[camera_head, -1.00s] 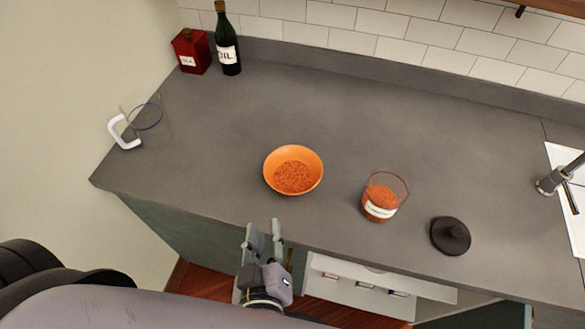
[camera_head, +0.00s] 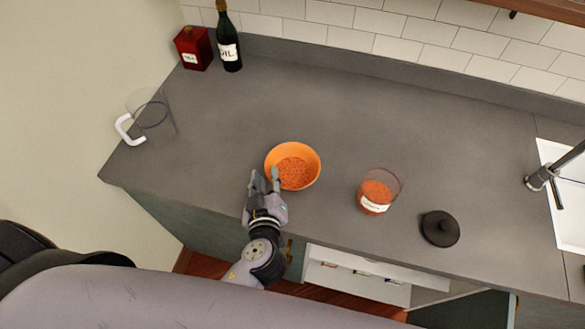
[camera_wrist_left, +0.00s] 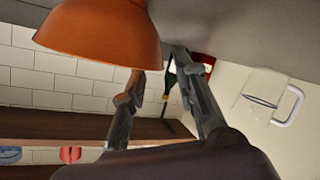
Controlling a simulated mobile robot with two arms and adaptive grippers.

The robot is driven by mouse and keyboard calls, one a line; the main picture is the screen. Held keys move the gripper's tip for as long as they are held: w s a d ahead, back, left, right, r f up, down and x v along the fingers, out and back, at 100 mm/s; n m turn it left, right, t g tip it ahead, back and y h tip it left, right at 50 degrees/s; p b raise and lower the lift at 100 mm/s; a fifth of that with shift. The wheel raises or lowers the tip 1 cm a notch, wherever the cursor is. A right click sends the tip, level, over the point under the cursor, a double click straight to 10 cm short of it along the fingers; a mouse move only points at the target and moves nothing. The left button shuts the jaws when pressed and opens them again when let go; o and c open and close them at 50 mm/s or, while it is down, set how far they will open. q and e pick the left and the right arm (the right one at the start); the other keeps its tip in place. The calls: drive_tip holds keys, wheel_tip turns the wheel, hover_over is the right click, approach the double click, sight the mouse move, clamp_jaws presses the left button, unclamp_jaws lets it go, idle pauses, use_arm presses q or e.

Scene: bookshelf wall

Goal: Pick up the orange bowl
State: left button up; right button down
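The orange bowl (camera_head: 308,159) stands upright on the grey counter (camera_head: 225,115) with an orange-red grainy filling in it. My left gripper (camera_head: 265,178) is at the bowl's near left edge with its fingers apart. In the head view its right finger overlaps the bowl's rim, while the other finger is outside, to the left. In the left wrist view the bowl's outer side (camera_wrist_left: 100,28) is at the upper left and hides the tip of one finger; the gripper (camera_wrist_left: 158,62) shows open there. I cannot tell whether it touches the bowl. My right gripper is not in view.
A glass jar (camera_head: 375,204) with orange contents stands right of the bowl, a dark lid (camera_head: 440,229) beyond it. A sink (camera_head: 570,222) is far right. The counter behind the bowl is clear.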

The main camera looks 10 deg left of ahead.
sight(267, 172)
use_arm(q)
drive_tip(key=x, duration=0.3)
drive_tip(key=shift+w, duration=0.15)
drive_tip(key=shift+c, duration=0.2)
drive_tip(key=shift+c, duration=0.6)
clamp_jaws()
